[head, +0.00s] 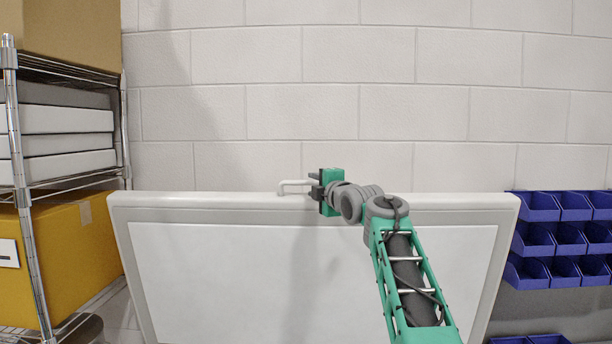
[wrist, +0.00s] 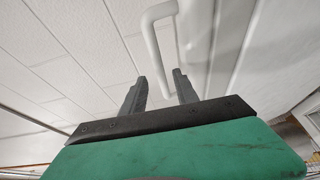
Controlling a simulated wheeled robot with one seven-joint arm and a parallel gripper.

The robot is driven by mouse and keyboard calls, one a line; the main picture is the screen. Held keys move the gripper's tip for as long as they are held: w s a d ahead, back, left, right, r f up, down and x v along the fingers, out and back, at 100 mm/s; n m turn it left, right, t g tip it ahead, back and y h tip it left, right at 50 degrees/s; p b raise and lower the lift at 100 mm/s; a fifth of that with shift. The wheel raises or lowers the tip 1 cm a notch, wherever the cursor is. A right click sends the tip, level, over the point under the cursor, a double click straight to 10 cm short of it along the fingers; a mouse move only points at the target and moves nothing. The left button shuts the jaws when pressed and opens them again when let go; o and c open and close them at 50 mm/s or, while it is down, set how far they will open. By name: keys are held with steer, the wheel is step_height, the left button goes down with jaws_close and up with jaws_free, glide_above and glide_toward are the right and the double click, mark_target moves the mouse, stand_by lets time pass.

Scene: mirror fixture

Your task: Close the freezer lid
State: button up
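The freezer lid (head: 310,265) stands raised, its white inner panel with a grey border facing me. A white bar handle (head: 290,183) sticks out at its top edge, left of the middle. My gripper (head: 313,184) is at the right end of this handle, at the height of the lid's top edge. In the wrist view, the two dark fingers (wrist: 160,76) are apart. The white handle (wrist: 155,45) runs down between them, with a gap visible on each side. The freezer body is not in view.
A wire shelf (head: 66,186) with white boxes and a yellow box (head: 70,250) stands close on the left. Blue bins (head: 560,240) hang at the right. A block wall (head: 400,110) rises behind the lid.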

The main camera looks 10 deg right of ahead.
mark_target(309, 184)
steer(key=w+p, duration=0.1)
steer(key=w, duration=0.1)
steer(key=w+a+p, duration=0.1)
steer(key=w+p, duration=0.1)
steer(key=shift+w+r, duration=0.1)
steer(key=shift+w, duration=0.55)
steer(key=shift+f, duration=0.2)
jaws_close()
steer(key=shift+a, duration=0.1)
stand_by(0.5)
